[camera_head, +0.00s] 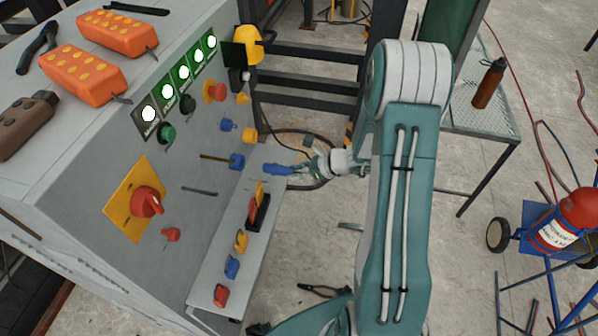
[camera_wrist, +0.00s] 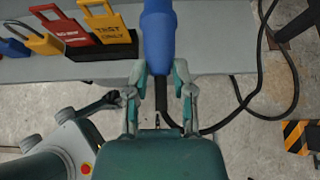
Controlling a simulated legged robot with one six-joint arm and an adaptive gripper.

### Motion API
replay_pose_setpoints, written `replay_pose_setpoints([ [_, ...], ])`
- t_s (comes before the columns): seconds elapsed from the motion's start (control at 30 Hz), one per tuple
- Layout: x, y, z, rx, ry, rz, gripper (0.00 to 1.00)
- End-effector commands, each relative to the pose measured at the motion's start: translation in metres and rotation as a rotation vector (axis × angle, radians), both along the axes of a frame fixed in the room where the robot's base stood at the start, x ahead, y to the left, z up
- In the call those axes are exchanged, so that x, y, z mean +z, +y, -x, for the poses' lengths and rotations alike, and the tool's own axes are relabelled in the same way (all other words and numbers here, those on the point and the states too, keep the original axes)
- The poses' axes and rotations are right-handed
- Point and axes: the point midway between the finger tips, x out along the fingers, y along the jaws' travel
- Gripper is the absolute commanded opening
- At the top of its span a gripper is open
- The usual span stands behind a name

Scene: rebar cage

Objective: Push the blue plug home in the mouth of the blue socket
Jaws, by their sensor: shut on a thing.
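The blue plug (camera_head: 278,169) is in my gripper (camera_head: 307,167), which is shut on its rear part. In the wrist view, the plug (camera_wrist: 158,35) stands between the two fingers of my gripper (camera_wrist: 160,80) and points away, its front end cut off by the top edge. A blue socket (camera_head: 237,161) sits on the grey panel face to the left of the plug. In the head view a gap shows between the plug's front and the socket. Its mouth is too small to make out. The wrist view does not show the socket.
A ledge (camera_head: 213,286) below the panel carries padlocks and red and yellow tags (camera_wrist: 98,28). A smaller blue fitting (camera_head: 228,124) and yellow fittings (camera_head: 249,135) are near the socket. A black cable (camera_wrist: 245,100) loops beneath my gripper. A dark rail frame stands behind.

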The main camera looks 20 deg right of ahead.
Motion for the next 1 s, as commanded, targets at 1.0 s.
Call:
replay_pose_setpoints([
  [1.0, 0.000, 0.041, -0.030, -0.001, -0.001, -0.001, 0.00],
])
